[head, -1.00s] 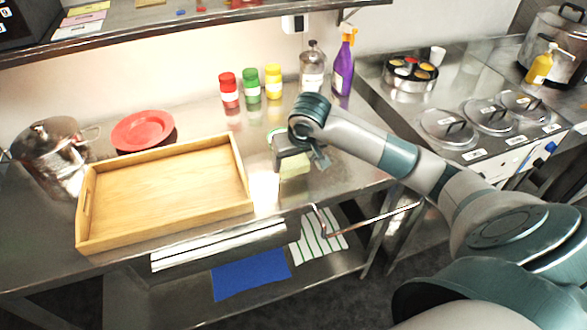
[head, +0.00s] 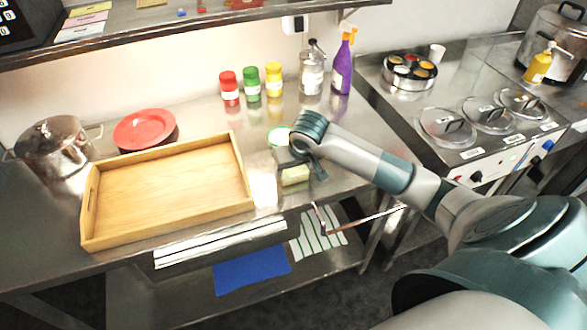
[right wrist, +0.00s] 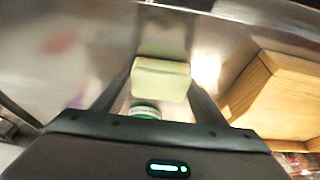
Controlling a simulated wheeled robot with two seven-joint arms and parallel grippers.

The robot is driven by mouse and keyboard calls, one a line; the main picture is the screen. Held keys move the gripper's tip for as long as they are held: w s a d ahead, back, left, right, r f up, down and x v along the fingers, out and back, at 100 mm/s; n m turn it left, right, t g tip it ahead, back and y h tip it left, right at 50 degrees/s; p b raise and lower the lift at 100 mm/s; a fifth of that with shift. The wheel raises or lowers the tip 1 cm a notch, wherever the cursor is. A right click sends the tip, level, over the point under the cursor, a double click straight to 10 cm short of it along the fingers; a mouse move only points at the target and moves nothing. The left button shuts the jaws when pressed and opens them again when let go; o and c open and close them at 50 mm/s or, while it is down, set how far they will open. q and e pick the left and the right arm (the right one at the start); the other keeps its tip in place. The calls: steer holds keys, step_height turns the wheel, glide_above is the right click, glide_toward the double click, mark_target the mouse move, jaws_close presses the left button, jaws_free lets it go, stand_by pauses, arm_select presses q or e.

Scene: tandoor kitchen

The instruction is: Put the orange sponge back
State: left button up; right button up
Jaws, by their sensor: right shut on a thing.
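My right gripper (head: 299,168) is shut on a pale yellow-green block (head: 295,176) at the counter's front, right of the wooden tray. In the right wrist view the block (right wrist: 161,79) sits between the two fingers of the gripper (right wrist: 160,88). The block looks like a sponge, but its colour is pale, not orange. Whether it touches the counter I cannot tell. I see no plainly orange sponge elsewhere. My left gripper is not in view.
A wooden tray (head: 165,185) takes up the counter's left middle, with a red plate (head: 145,129) and steel pot (head: 52,147) behind it. A green-rimmed round thing (head: 278,136) stands close behind my gripper. Bottles and a purple spray bottle (head: 343,65) line the back.

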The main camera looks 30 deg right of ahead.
steer(key=shift+f, duration=0.2)
steer(key=o, duration=1)
steer(key=shift+o, duration=0.2)
steer(key=shift+r, duration=0.15)
steer(key=shift+r, duration=0.15)
steer(key=shift+s+r, duration=0.1)
steer(key=shift+r, duration=0.2)
steer(key=b+v, duration=0.3)
steer(key=v, duration=0.8)
steer(key=shift+s, duration=0.2)
steer(key=shift+a, duration=0.1)
